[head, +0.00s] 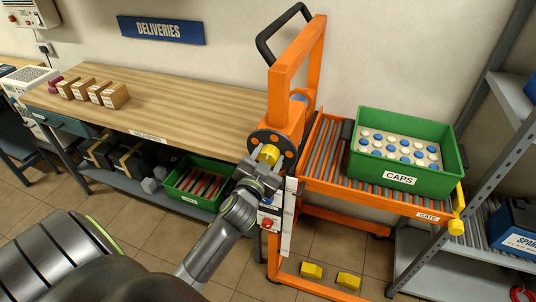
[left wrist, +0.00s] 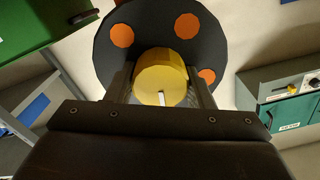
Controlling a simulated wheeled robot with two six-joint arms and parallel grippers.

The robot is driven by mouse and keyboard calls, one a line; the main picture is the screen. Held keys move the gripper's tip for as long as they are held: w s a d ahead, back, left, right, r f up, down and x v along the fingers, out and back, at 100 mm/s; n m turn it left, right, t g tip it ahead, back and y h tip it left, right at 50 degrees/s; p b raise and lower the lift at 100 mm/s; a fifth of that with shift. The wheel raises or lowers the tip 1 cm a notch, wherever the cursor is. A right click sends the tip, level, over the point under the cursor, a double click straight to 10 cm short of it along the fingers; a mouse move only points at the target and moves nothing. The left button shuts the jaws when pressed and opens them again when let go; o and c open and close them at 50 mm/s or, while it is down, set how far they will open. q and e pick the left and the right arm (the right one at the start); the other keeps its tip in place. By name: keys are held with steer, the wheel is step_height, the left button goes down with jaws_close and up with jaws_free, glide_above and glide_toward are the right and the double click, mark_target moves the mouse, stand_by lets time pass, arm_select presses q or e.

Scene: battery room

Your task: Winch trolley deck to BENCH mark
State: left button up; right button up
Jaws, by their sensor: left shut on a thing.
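The orange trolley (head: 297,70) stands at the right end of the wooden bench (head: 190,105). Its roller deck (head: 322,150) carries a green crate (head: 400,179) marked CAPS, full of white and blue caps. A dark winch wheel (head: 285,139) with orange spots sits on the mast; it also shows in the left wrist view (left wrist: 208,55). My left gripper (head: 264,165) is shut on the wheel's yellow handle (head: 268,154), which fills the jaws in the left wrist view (left wrist: 160,75). A white strip (head: 288,215) runs down the mast; its marks are too small to read. My right gripper is not in view.
A yellow gate (head: 457,212) closes the deck's right end. A grey shelf rack (head: 490,100) stands close on the right. Several cartons (head: 115,95) stand on the bench's far left; its middle is clear. Two yellow blocks (head: 312,270) lie by the trolley's base.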

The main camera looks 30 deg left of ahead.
arm_select(q)
steer(key=shift+m, duration=0.6)
steer(key=shift+f, duration=0.1)
steer(key=o, duration=1)
steer(key=shift+b+v, duration=0.45)
steer(key=shift+v, duration=8.3)
steer(key=shift+w+d, duration=0.1)
